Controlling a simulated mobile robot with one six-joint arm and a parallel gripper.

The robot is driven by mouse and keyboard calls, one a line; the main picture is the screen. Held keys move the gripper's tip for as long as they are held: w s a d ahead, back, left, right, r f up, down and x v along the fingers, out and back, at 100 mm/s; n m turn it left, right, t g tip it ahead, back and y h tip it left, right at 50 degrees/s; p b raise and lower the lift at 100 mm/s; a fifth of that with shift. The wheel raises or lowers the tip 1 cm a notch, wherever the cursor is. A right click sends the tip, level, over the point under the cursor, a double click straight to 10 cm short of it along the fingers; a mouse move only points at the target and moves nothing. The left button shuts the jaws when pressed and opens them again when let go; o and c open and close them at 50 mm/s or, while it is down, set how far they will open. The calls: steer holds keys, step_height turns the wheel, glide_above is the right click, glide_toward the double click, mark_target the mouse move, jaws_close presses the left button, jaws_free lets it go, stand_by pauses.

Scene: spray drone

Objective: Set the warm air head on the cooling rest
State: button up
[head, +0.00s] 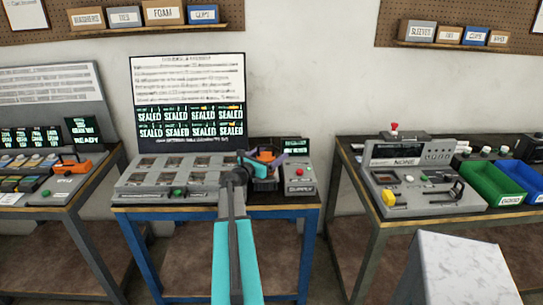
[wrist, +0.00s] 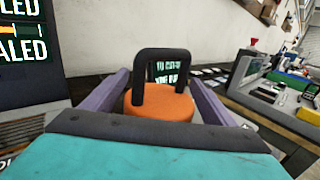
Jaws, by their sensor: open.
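An orange round body with a black loop handle (wrist: 160,106), which looks like the warm air head, stands between the purple fingers of my gripper (wrist: 159,82) in the wrist view. The fingers are spread, one on each side. I cannot tell whether either touches it. In the head view my gripper (head: 270,155) is over the right part of the blue-framed bench, with the orange part (head: 264,157) partly hidden by the arm and fingers. What it stands on is mostly hidden by my gripper. I cannot clearly pick out the cooling rest.
A grey box with a red button (head: 300,180) and a small green-text screen (head: 295,146) stand right of my gripper. A tall screen reading SEALED (head: 190,103) rises behind the bench.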

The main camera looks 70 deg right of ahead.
steer(key=shift+r, duration=0.2)
steer(key=shift+w+a+f, duration=0.1)
steer(key=shift+w+a, duration=0.05)
steer(key=shift+a, duration=0.55)
steer(key=b+v, duration=0.2)
steer(key=v, duration=0.8)
steer(key=shift+w+a, duration=0.2)
steer(key=shift+a, duration=0.05)
